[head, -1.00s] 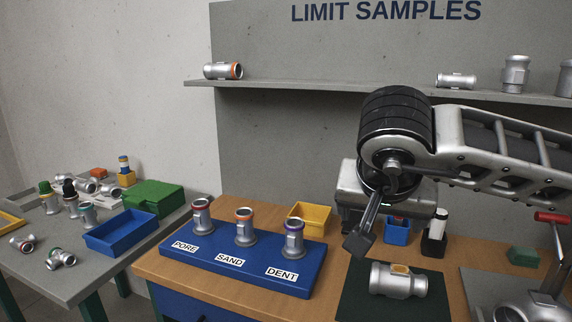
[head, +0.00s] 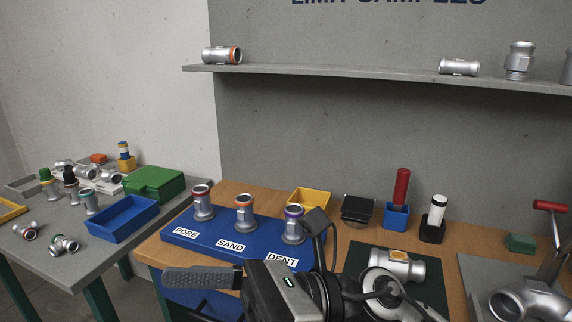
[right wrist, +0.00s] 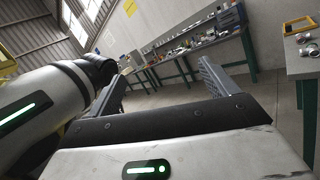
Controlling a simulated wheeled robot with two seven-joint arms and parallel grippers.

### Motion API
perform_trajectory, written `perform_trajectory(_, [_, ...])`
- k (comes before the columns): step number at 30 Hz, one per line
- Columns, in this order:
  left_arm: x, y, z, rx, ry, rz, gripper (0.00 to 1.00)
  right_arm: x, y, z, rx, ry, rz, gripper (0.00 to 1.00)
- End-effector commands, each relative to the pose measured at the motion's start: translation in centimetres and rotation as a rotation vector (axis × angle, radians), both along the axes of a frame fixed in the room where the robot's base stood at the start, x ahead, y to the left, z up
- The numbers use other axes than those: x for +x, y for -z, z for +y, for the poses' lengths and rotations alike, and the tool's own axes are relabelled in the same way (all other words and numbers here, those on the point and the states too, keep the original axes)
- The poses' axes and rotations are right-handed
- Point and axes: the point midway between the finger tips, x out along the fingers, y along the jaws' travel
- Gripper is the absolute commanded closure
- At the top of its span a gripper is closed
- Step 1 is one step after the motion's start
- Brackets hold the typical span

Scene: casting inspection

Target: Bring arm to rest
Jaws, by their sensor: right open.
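My right gripper (head: 205,290) is low at the front in the head view, in front of the blue sample board (head: 215,250). Its jaws point left and are apart. The right wrist view shows the two fingers (right wrist: 160,82) spread with nothing between them. My right arm partly hides the dark green mat (head: 356,262) and the silver casting (head: 398,266) lying on it. My left gripper is not in view.
Labelled fittings stand on the board. Behind are a yellow bin (head: 309,200), a blue holder (head: 396,217) with a red-handled tool (head: 401,187) and a black holder (head: 432,233). A grey table (head: 62,292) with parts and a blue tray (head: 122,220) is at left.

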Motion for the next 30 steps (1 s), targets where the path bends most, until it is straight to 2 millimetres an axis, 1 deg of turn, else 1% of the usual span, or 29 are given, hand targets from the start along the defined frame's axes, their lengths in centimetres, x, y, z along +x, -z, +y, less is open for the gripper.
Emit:
perform_trajectory(1, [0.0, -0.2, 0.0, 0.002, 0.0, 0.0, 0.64, 1.4, -0.7, -0.9, 0.101, 0.048, 0.242, 0.15])
perform_trajectory(2, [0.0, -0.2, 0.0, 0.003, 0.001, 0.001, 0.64, 2.6, -0.9, -1.6, 0.159, 0.076, 0.388, 0.15])
perform_trajectory(3, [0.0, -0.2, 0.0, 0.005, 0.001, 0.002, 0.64, 4.2, -0.8, -2.8, 0.238, 0.112, 0.582, 0.15])
perform_trajectory(5, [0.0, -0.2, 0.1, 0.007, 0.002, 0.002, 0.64, 6.8, 0.5, -5.0, 0.355, 0.165, 0.876, 0.15])
perform_trajectory(6, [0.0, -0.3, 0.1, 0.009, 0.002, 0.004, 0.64, 8.4, 2.0, -6.6, 0.434, 0.2, 1.071, 0.15])
perform_trajectory(7, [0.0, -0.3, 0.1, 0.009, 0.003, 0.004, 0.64, 9.4, 3.5, -7.8, 0.495, 0.225, 1.218, 0.15])
perform_trajectory(8, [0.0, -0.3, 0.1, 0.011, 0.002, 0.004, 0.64, 10.3, 5.2, -9.2, 0.557, 0.251, 1.361, 0.15])
perform_trajectory(9, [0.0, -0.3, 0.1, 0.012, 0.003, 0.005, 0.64, 11.1, 7.7, -10.8, 0.636, 0.282, 1.539, 0.15])
perform_trajectory(10, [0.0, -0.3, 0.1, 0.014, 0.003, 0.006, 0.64, 11.4, 9.7, -12.0, 0.693, 0.304, 1.663, 0.15])
perform_trajectory(11, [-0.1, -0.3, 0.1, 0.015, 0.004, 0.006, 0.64, 11.5, 11.7, -13.1, 0.75, 0.327, 1.782, 0.15])
perform_trajectory(12, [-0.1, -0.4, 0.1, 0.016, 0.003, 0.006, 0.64, 11.4, 14.4, -14.6, 0.824, 0.356, 1.931, 0.15])
perform_trajectory(14, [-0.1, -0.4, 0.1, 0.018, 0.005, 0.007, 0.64, 10.5, 18.5, -16.5, 0.936, 0.396, 2.14, 0.15])
perform_trajectory(15, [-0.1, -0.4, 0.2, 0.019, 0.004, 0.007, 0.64, 9.5, 21.1, -17.6, 1.009, 0.421, 2.265, 0.15])
perform_trajectory(17, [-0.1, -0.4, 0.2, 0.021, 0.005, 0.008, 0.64, 7.8, 24.4, -19.0, 1.113, 0.456, 2.431, 0.15])
perform_trajectory(18, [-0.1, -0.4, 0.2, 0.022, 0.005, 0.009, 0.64, 6.5, 26.4, -19.8, 1.178, 0.477, 2.525, 0.15])
perform_trajectory(21, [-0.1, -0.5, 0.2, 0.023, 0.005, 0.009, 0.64, 3.5, 30.0, -21.2, 1.315, 0.521, 2.705, 0.15])
perform_trajectory(22, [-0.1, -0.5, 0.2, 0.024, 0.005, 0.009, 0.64, 2.8, 30.8, -21.5, 1.347, 0.534, 2.744, 0.15])
perform_trajectory(23, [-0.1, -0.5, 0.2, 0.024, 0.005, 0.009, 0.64, 2.1, 31.5, -21.7, -1.371, -0.539, -2.77, 0.15])
perform_trajectory(24, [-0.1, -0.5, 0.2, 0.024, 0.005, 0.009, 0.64, 1.4, 32.1, -21.9, -1.362, -0.533, -2.726, 0.15])
perform_trajectory(27, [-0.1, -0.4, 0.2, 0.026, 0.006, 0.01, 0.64, 0.4, 33.0, -22.2, -1.349, -0.523, -2.663, 0.15])
perform_trajectory(30, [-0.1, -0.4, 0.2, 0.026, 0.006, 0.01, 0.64, 0.3, 33.0, -22.2, -1.348, -0.522, -2.661, 0.15])
